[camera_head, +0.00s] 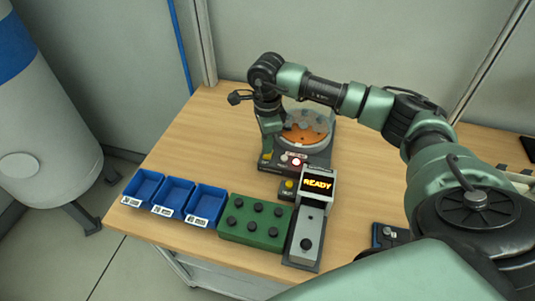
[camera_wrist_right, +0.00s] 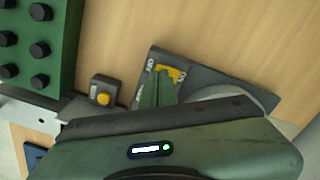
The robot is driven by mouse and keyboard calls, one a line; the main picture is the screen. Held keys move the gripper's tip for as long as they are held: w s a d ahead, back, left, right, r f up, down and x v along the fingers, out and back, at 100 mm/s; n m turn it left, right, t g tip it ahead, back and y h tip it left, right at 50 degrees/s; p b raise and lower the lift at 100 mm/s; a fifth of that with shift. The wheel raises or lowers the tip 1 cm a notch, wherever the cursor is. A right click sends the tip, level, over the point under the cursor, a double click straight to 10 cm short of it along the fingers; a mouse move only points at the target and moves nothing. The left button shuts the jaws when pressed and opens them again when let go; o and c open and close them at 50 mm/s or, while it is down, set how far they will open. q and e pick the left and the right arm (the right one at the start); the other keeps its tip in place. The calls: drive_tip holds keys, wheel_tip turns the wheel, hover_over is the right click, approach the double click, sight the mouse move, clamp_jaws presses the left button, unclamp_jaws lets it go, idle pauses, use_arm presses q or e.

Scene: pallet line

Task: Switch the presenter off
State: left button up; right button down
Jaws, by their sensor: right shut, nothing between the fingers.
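The presenter (camera_head: 318,158) stands on the table, a dark base with an orange disc under a clear round cover. A yellow switch (camera_head: 267,156) sits at the front left of its base, beside a round red-and-white button or lamp. In the wrist view the yellow switch (camera_wrist_right: 174,74) is partly hidden behind the green fingertips, with small lettering around it. My right gripper (camera_wrist_right: 160,84) is shut and empty, its tips over or right at the switch; I cannot tell whether they touch it. The switch's position is unclear. My left gripper is not in view.
A small box with a yellow button (camera_head: 289,184) stands in front of the presenter, beside a unit with a lit "READY" display (camera_head: 318,183). A green block with black knobs (camera_head: 235,232) and blue bins (camera_head: 206,202) line the front edge. Table left of the presenter is clear.

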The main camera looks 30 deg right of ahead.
drive_tip(key=shift+f+b, duration=0.8)
drive_tip(key=shift+f, duration=0.15)
idle(0.7)
drive_tip(key=shift+r+p, duration=2.05)
drive_tip(key=shift+r, duration=1.5)
